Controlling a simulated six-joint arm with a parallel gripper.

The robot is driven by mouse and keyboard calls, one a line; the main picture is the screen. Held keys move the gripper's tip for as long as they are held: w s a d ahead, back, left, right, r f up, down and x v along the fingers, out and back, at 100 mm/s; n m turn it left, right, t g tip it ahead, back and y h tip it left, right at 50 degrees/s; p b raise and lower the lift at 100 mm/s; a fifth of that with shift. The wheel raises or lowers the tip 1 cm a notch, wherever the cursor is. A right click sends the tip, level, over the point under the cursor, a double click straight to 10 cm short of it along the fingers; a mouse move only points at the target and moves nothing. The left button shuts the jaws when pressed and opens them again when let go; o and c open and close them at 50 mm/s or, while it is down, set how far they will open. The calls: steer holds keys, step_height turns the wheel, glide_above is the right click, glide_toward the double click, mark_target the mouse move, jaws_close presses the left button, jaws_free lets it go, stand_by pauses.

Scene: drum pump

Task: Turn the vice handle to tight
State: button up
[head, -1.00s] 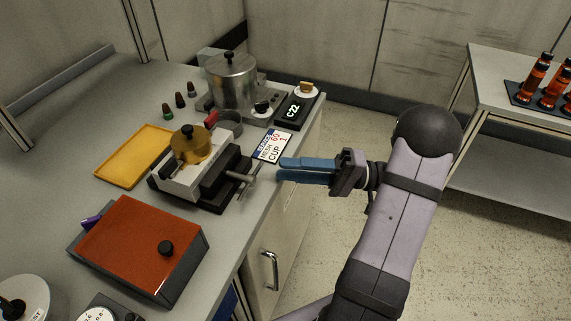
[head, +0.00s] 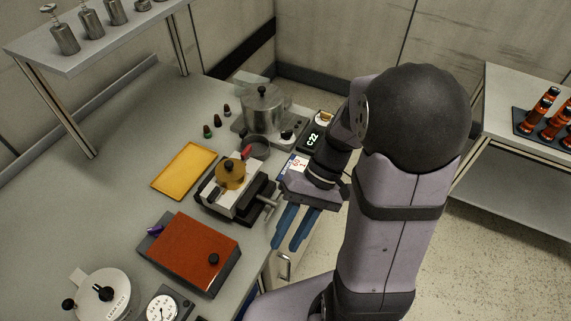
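The vice (head: 259,191) sits near the right edge of the bench, with a pale block and a dark jaw. A round brass part (head: 230,174) lies on top of it. Its grey metal handle (head: 270,204) sticks out on the right side as a T-shaped bar. My gripper (head: 285,248) has two blue fingers with a gap between them, open and empty. It is just right of and below the handle in the picture, fingers pointing down past the bench edge. I see no contact with the handle, though the depth between them is hard to judge.
A red-topped box (head: 193,250) stands in front of the vice and a yellow tray (head: 184,171) lies to its left. A metal pot (head: 263,108) and a C22 display (head: 314,138) stand behind. A label card (head: 295,165) is partly covered by my arm.

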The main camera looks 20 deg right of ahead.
steer(key=w+d+r+n+t+h+p, duration=0.2)
steer(key=d+r+t+h+p, duration=0.2)
steer(key=r+h+p, duration=0.55)
steer(key=w+d+f+m+g+y+b, duration=0.25)
steer(key=d+f+m+y+b, duration=0.2)
steer(key=f, duration=0.75)
steer(key=m+t+y, duration=0.1)
steer(key=m+y, duration=0.1)
steer(key=m, duration=0.1)
glide_toward(275, 205)
steer(key=w+d+f, duration=0.2)
steer(key=w+d, duration=0.2)
steer(key=d, duration=0.2)
steer(key=a+r+m+y, duration=0.1)
steer(key=a, duration=0.1)
steer(key=shift+s+p+x, duration=0.15)
steer(key=shift+p+x, duration=0.35)
steer(key=shift+x, duration=1.3)
steer(key=shift+s+p+x, duration=0.2)
steer(key=shift+p+x, duration=0.25)
steer(key=shift+x, duration=1.35)
